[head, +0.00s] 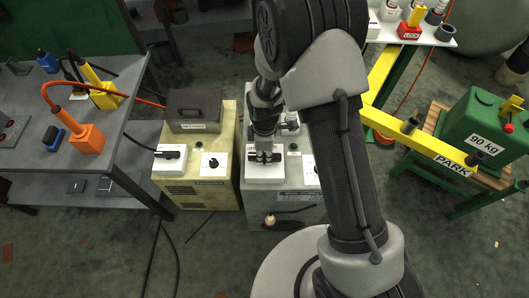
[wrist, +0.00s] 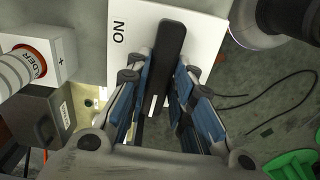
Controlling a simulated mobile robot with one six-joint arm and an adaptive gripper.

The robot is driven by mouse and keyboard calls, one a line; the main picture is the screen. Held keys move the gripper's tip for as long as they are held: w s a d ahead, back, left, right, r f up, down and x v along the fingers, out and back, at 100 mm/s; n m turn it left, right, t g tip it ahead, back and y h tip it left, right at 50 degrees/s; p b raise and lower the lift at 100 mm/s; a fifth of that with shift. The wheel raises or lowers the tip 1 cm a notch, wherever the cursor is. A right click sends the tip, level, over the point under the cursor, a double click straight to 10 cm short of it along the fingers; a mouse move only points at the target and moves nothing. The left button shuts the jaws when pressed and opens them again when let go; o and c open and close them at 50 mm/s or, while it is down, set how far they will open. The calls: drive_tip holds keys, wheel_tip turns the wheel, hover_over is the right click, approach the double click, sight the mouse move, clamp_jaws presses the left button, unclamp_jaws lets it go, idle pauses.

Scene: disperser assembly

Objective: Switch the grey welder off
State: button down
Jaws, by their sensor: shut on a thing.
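The grey welder (head: 285,208) stands in the middle of the head view, with a white switch plate (head: 264,174) on its top. My gripper (head: 265,157) reaches down over this plate. In the wrist view, a black switch lever (wrist: 172,38) lies between the two blue-padded fingers of my gripper (wrist: 157,95), which are shut on it. The white plate (wrist: 140,45) under the lever carries the word ON beside the lever's far end. The lever's lower part is partly hidden by the fingers, and I cannot tell its set position for sure.
A yellowish welder (head: 197,183) with its own black switch stands close on the left. A grey table (head: 40,190) with orange and yellow devices is farther left. A yellow beam (head: 420,135) marked PARK and a green 90 kg weight (head: 478,130) are on the right.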

drive_tip(key=shift+n, duration=0.3)
idle(0.4)
drive_tip(key=c, duration=1.4)
unclamp_jaws()
wheel_tip(320, 180, up, 12)
